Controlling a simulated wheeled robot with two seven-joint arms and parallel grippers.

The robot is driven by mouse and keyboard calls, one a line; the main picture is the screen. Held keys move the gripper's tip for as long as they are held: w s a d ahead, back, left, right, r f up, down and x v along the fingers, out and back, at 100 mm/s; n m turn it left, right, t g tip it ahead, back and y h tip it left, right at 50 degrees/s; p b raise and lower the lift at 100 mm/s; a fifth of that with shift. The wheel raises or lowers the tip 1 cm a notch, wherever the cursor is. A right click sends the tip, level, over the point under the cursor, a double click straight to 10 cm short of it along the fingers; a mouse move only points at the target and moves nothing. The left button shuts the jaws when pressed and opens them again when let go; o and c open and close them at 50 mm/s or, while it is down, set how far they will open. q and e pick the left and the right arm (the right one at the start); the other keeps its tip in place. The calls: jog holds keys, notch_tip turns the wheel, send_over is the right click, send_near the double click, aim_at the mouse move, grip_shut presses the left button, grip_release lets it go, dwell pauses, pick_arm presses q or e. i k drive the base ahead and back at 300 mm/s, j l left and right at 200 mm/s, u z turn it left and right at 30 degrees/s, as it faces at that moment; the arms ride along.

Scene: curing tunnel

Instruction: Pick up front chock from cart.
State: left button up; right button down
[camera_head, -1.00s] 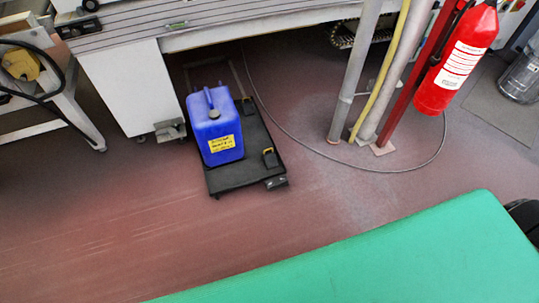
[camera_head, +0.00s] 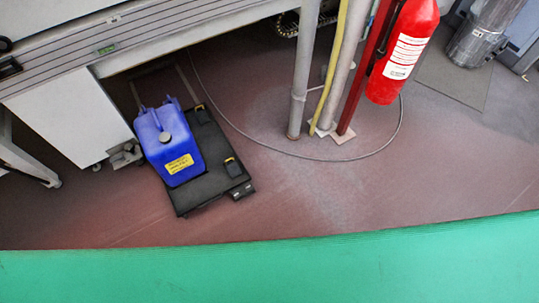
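A low black cart (camera_head: 194,207) stands on the red-brown floor at the left centre. A blue canister (camera_head: 170,145) with a yellow label stands on its left side. Neither of my grippers is in view, and nothing touches the chock.
A white machine cabinet (camera_head: 68,118) stands left of the cart under a grey machine frame. Grey posts (camera_head: 302,70) and a red fire extinguisher (camera_head: 404,50) stand to the right. A cable (camera_head: 285,152) loops over the floor. Floor in front of the cart is clear.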

aim_at(231, 166)
jog(key=i+l+z, duration=0.15)
jog(key=z, duration=0.3)
jog(key=i+z, duration=0.15)
jog(key=z, duration=0.3)
jog(key=i+z, duration=0.2)
jog(key=z, duration=0.25)
jog(key=i+l+u, duration=0.1)
jog(key=i, duration=0.45)
jog(key=l, duration=0.1)
